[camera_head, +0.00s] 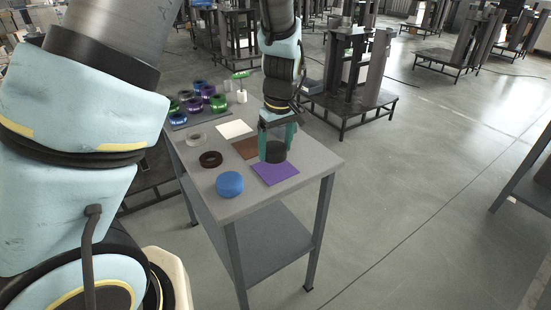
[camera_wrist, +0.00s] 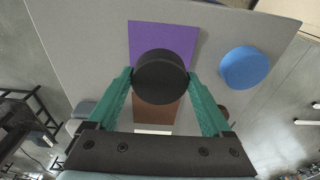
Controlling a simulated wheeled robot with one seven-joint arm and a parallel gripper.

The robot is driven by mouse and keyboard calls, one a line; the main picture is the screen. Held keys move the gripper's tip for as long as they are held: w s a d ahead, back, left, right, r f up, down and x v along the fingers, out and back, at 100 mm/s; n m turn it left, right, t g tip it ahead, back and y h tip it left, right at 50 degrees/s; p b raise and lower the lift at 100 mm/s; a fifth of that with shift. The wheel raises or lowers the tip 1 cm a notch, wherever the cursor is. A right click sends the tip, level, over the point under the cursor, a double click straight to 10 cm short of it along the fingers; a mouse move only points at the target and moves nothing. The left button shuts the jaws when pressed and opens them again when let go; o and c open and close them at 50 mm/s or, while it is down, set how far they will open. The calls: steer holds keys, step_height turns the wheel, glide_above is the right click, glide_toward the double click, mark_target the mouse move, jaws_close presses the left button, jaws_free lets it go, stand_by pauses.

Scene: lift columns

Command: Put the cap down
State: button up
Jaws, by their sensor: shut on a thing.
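My gripper (camera_head: 276,146) has green fingers and is shut on a black round cap (camera_head: 276,153) over the table. In the wrist view the cap (camera_wrist: 160,78) sits between the two fingertips (camera_wrist: 160,84). The cap is over or on the purple mat (camera_head: 275,175); I cannot tell whether it touches. The purple mat also shows in the wrist view (camera_wrist: 163,38), partly hidden by the cap. A blue cap (camera_head: 229,184) lies on the bare table to the left of the purple mat in the head view; it also shows in the wrist view (camera_wrist: 246,67).
Bare tabletop surrounds the purple mat's front.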

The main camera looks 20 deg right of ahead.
mark_target(275, 169)
steer(key=shift+f, duration=2)
steer(key=shift+f, duration=0.1)
steer(key=o, duration=1.3)
steer(key=r, duration=0.4)
steer(key=s+r+b, duration=0.1)
steer(key=r, duration=0.7)
steer(key=shift+s+d+r, duration=0.1)
steer(key=shift+s, duration=0.1)
steer(key=a+m, duration=0.1)
steer(key=a, duration=0.9)
steer(key=s+a+f+m, duration=0.1)
steer(key=a, duration=0.9)
steer(key=s+a+f+m, duration=0.1)
steer(key=a, duration=0.9)
steer(key=shift+s+a, duration=0.2)
steer(key=shift+a, duration=0.05)
